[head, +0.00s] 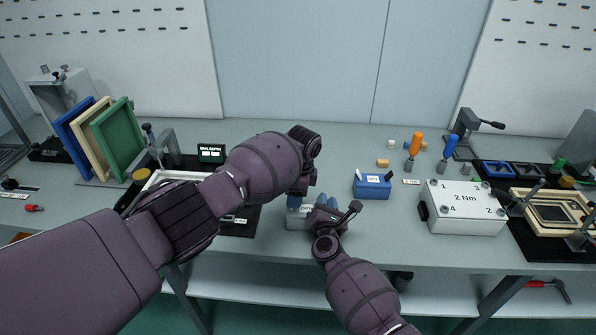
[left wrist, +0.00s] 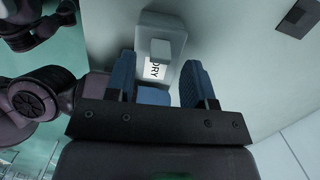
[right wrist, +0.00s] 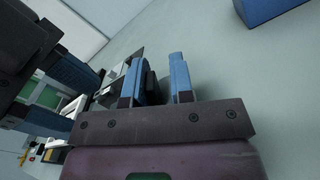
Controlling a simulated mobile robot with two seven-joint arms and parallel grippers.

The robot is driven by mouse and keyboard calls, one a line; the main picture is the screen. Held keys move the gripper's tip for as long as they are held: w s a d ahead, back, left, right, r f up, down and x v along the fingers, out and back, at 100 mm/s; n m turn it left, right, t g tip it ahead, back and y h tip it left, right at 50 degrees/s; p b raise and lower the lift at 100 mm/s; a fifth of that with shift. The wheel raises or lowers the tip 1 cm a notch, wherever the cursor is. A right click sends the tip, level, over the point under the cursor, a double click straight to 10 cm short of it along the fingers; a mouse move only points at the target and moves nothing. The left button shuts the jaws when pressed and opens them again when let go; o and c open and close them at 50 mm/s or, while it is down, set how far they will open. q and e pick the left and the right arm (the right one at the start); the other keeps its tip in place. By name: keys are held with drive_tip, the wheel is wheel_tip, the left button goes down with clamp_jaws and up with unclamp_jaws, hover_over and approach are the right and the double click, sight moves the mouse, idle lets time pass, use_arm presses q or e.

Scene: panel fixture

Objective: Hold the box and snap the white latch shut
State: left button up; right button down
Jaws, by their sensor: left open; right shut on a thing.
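The small light-grey box (head: 297,223) stands on the bench at the centre, partly hidden by my arms. In the left wrist view the box (left wrist: 177,22) carries a pale square latch (left wrist: 160,50) above a white label reading "DRY". My left gripper (left wrist: 160,80) is open, its blue fingers apart on either side of the label; it also shows above the box in the head view (head: 298,198). My right gripper (head: 328,203) is at the box's right side, shut on it. In the right wrist view its fingers (right wrist: 158,75) stand apart with a dark part between; the contact is unclear.
A blue labelled box (head: 372,187) stands to the right, then a white "2 Nm" block (head: 462,208). Orange (head: 416,145) and blue (head: 450,147) screwdrivers stand behind. Coloured panels (head: 112,135) lean in a rack at left. The bench behind the grey box is fairly clear.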

use_arm(q)
wheel_tip(320, 180, up, 9)
drive_tip(key=d, duration=0.1)
idle(0.3)
drive_tip(key=shift+r, duration=0.15)
